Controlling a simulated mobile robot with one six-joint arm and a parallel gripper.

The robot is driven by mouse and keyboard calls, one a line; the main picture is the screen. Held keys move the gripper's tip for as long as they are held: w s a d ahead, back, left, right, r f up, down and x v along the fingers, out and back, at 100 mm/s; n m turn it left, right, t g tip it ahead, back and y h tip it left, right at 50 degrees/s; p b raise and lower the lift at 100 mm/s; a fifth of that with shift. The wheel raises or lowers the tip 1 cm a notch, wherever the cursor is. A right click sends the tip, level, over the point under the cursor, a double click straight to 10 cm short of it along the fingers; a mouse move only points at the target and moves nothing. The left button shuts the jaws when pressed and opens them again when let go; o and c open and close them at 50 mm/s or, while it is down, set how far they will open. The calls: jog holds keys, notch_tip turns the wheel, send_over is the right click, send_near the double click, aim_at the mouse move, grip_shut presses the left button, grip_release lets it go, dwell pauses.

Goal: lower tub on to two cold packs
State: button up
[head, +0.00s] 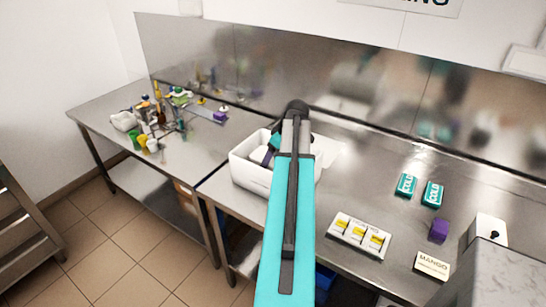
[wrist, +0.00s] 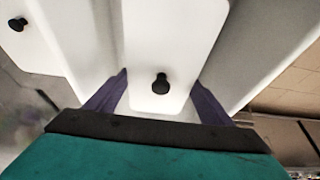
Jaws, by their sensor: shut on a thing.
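Two teal cold packs, a left one (head: 405,185) and a right one (head: 433,194), lie side by side with a small gap on the steel counter at the right. My gripper (head: 266,156) is down at the white bin (head: 250,176), partly hidden behind my arm. In the wrist view, my gripper (wrist: 161,80) has its purple fingers on both sides of a white tub (wrist: 170,40) with a black knob, shut on it. The tub's lower end is out of view. Whether it touches the bin cannot be told.
Another black knob (wrist: 18,24) sits on a white piece beside the held tub. On the counter are a white tray (head: 342,236) with yellow-marked items, a purple block (head: 439,230), a MANGO card (head: 432,264) and a white knobbed piece (head: 491,228).

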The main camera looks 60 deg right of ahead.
jog(key=shift+f, duration=0.3)
jog(key=o, duration=2.2)
jog(key=shift+o, duration=0.3)
jog(key=shift+f, duration=0.1)
jog(key=shift+r, duration=0.2)
notch_tip(320, 180, up, 16)
jog(key=p, duration=0.7)
jog(key=shift+f, duration=0.15)
dwell(0.5)
